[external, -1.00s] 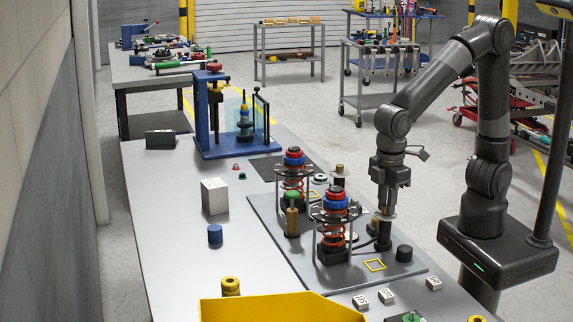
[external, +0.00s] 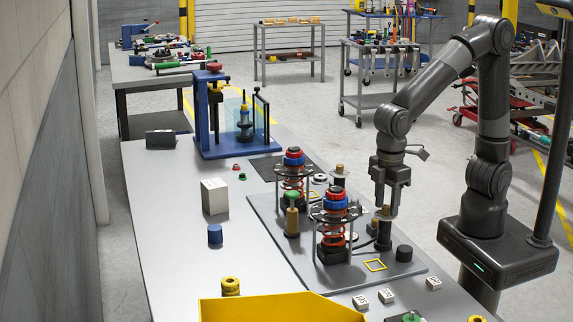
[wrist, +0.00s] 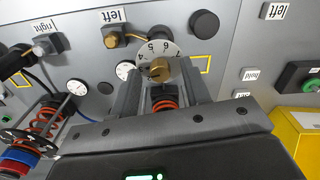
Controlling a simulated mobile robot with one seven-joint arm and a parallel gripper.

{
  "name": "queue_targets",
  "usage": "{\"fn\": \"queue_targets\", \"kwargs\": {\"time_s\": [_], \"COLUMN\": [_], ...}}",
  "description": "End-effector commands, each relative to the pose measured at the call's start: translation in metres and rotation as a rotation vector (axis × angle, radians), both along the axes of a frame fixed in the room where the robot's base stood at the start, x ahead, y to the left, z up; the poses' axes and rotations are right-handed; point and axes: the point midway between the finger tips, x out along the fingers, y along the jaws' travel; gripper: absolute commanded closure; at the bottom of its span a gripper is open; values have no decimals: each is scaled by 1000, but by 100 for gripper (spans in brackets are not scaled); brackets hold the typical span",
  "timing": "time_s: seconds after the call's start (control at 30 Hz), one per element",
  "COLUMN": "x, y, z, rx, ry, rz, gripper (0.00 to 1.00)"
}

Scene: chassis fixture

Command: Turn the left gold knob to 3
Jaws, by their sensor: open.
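A gold knob (wrist: 157,70) with a pale numbered dial (wrist: 158,50) sits between the tips of my gripper (wrist: 160,78) in the wrist view. Figures around 4 to 7 show on the dial; I cannot tell which one the knob points at. My gripper is open, one finger on each side, with no clear contact. In the external view my gripper (external: 384,212) points straight down at a dark post (external: 383,240) on the grey plate; its fingers partly hide the top.
Two red-spring assemblies stand left of my gripper, the nearer one (external: 334,235) close by. A black cylinder (external: 404,253) stands to its right. White labelled blocks (external: 386,296) and a yellow bin (external: 275,308) lie at the front.

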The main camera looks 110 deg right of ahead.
Motion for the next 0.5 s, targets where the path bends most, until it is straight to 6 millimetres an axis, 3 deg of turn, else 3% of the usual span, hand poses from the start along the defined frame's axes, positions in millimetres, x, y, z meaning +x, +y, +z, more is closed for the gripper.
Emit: {"fn": "queue_targets", "kwargs": {"time_s": [0.17,0.5], "x": [1,1], "y": [0,0], "z": [23,88], "rx": [1,1], "ry": [-6,-5], "rz": [0,0], "gripper": [57,57]}}
